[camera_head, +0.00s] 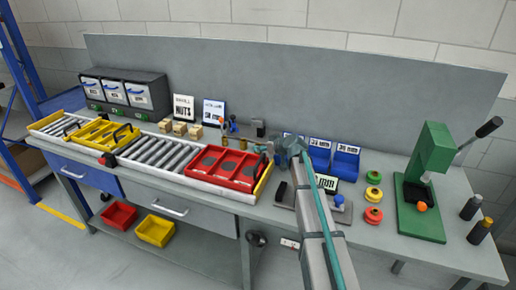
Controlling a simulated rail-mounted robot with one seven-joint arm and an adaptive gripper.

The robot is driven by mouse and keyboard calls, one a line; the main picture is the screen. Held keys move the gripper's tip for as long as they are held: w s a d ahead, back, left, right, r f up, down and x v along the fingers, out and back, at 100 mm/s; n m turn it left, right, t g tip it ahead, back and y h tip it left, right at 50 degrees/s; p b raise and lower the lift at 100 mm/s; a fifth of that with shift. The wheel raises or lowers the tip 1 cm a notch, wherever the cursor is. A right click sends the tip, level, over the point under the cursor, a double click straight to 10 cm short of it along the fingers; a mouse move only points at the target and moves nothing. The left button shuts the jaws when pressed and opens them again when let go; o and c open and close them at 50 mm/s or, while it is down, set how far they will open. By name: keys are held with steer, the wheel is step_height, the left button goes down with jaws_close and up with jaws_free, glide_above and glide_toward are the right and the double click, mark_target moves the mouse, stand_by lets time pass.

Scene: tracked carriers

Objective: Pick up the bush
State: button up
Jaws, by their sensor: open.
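My arm reaches up from the bottom, and my gripper (270,153) is small at its far end, by the right end of the red tray (213,182). The jaws are open, and I see nothing held between them. The red tray sits on the roller track and has several compartments with dark round shapes in them. I cannot tell for certain which thing is the bush.
A yellow tray (97,133) sits further left on the roller track (155,152). Blue bins (345,164) stand behind my arm. Red and yellow round buttons (373,194) and a green lever press (428,175) are to the right. Two dark cylinders (471,208) stand near the right edge.

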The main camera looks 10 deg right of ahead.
steer(key=shift+x, duration=1.45)
jaws_close()
steer(key=shift+r, duration=0.15)
